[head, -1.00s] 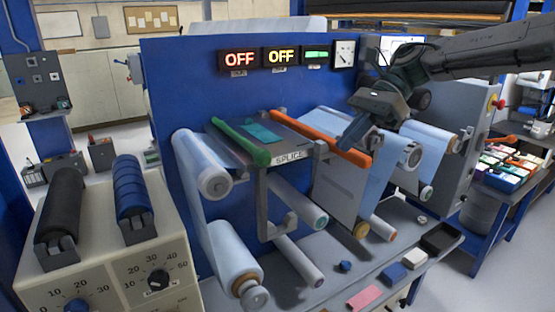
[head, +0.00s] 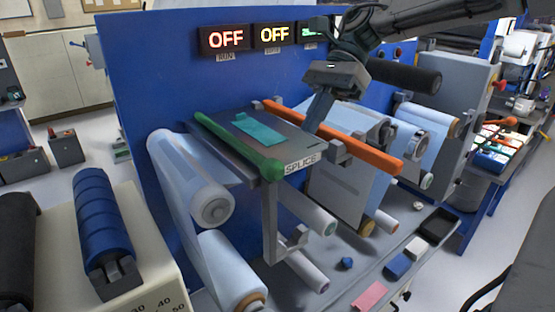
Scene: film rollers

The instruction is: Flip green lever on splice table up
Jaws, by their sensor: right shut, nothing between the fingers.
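The splice table (head: 290,142) is a grey plate with a "SPLICE" label, standing out from the blue panel. The green lever (head: 236,146) lies down along its left edge, with its rounded end towards me. A teal strip (head: 258,128) lies on the plate. An orange lever (head: 362,149) lies along the right side. My right gripper (head: 313,127) is shut and empty, pointing down near the plate's right side, beside the orange lever. It is to the right of the green lever and apart from it. Whether its tips touch anything is unclear. My left gripper is not in view.
Film rollers (head: 205,195) hang left of and below the table, with more at the right (head: 400,135). A blue roller (head: 104,230) sits at the lower left. Space above the green lever is clear.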

